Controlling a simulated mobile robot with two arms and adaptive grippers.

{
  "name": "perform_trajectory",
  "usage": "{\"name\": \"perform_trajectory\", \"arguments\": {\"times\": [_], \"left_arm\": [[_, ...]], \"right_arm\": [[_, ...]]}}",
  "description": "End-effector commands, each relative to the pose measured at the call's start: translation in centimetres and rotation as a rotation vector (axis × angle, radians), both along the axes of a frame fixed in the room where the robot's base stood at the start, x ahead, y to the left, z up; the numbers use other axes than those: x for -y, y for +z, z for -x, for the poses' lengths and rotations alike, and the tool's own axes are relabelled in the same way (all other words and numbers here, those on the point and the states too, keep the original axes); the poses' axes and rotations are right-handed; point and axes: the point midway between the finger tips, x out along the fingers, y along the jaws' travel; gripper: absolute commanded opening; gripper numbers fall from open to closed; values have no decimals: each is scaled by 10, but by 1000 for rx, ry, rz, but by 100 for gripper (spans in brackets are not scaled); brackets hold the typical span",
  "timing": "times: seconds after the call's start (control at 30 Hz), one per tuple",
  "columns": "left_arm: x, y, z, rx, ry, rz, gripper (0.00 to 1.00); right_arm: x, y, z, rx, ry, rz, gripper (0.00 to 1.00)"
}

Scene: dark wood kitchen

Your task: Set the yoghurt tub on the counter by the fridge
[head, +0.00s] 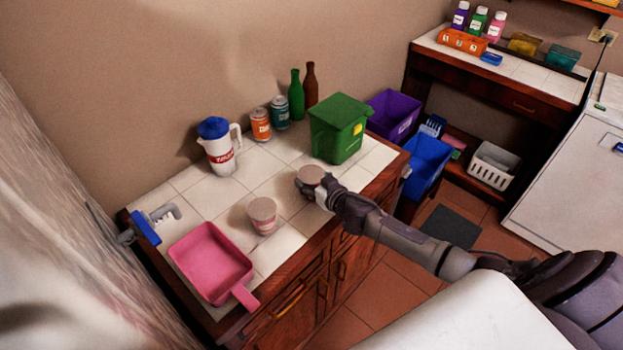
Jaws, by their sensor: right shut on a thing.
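My right gripper (312,186) is over the near tiled counter, shut on a small tub with a brownish-pink lid (310,175). The gripper hides part of that tub's side, and I cannot tell whether its base touches the tiles. A similar pale tub with a pinkish lid (263,216) stands upright on the counter, left of and nearer than the gripper. I cannot read either label. The white fridge (570,165) is at the right, with a tiled counter (433,38) beside it at the back. My left gripper is out of view.
A green bin (340,130), a blue-lidded jug (219,150), cans (261,124), bottles (296,98) and a pink pan (212,262) share the near counter. Crates (427,160) stand between the counters. Bottles, an orange box (462,41) and containers crowd the back counter; its left front is clear.

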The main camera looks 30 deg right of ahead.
Motion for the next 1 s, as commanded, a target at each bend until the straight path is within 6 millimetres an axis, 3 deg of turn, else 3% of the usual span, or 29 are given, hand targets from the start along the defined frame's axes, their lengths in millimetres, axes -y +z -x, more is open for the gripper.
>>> {"name": "perform_trajectory", "arguments": {"times": [0.07,0.1,0.23,0.67,0.77,1.0], "left_arm": [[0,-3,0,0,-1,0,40],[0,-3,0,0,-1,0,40],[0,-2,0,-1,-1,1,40],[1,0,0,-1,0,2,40],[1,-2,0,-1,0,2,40],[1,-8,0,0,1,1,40]], "right_arm": [[0,-3,0,1,0,0,26],[0,-4,0,0,0,0,68],[0,-2,0,0,0,0,90],[1,1,3,-1,0,0,91],[2,3,15,-2,-1,0,91],[5,16,64,-4,2,1,91]]}}
